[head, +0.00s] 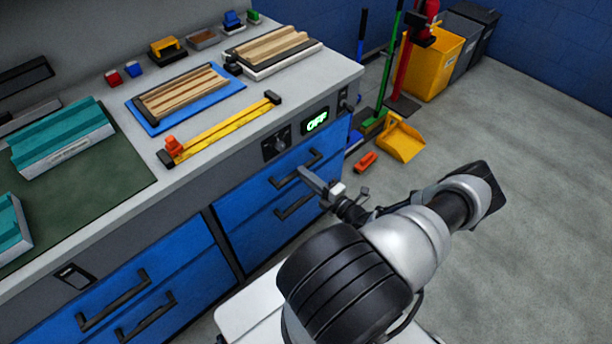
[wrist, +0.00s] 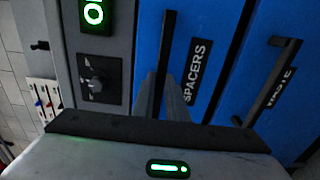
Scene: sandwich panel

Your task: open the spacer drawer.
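The spacer drawer (wrist: 205,35) is a blue front labelled SPACERS in the wrist view. It looks closed, flush with the cabinet front. Its dark bar handle (wrist: 168,40) lies between the two grey fingers of my gripper (wrist: 162,95). The gap between the fingers is narrow, about the handle's thickness, so they look shut on it. In the head view, my gripper (head: 308,176) reaches the upper blue drawer's handle at the right end of the bench. The exact finger contact is too small to see there.
A drawer labelled WASTE (wrist: 280,90) is beside it, with its own handle. A dark knob (wrist: 96,86) and a green-lit display (head: 317,122) are on the panel above. An orange dustpan (head: 401,140) lies on the floor; open floor (head: 530,230) extends to the right.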

